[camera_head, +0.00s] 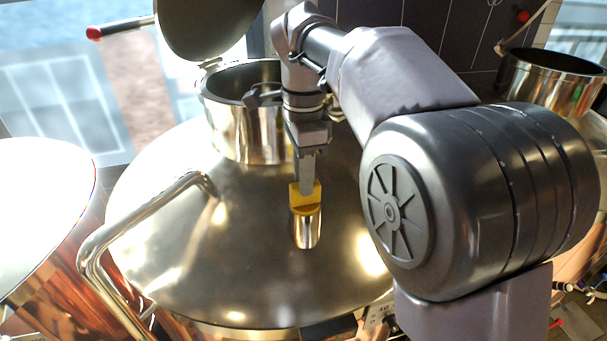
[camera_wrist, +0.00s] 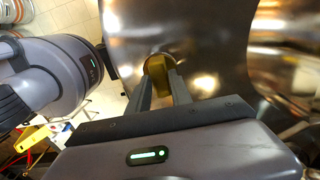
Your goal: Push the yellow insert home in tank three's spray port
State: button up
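The yellow insert (camera_head: 305,205) is at the mouth of a short shiny metal spray port (camera_head: 307,232) on the tank's domed top. Its yellow body stands above the rim; how deep it sits is hidden. My gripper (camera_head: 307,187) comes down from above, with its fingers at the insert. In the wrist view my gripper (camera_wrist: 161,78) has a finger on each side of the yellow insert (camera_wrist: 158,66) and looks shut on it. No tank number is legible.
A curved handrail (camera_head: 125,220) rises on the dome's left. Behind the port stands an open manway (camera_head: 240,130) with its lid (camera_head: 205,25) raised. A copper vessel (camera_head: 45,220) is at the left. The dome around the port is clear.

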jog(key=o, duration=0.4)
jog(key=shift+r, duration=0.15)
notch_tip(320, 180, up, 5)
jog(key=p, duration=0.5)
jog(key=shift+r, duration=0.1)
jog(key=shift+f, duration=0.2)
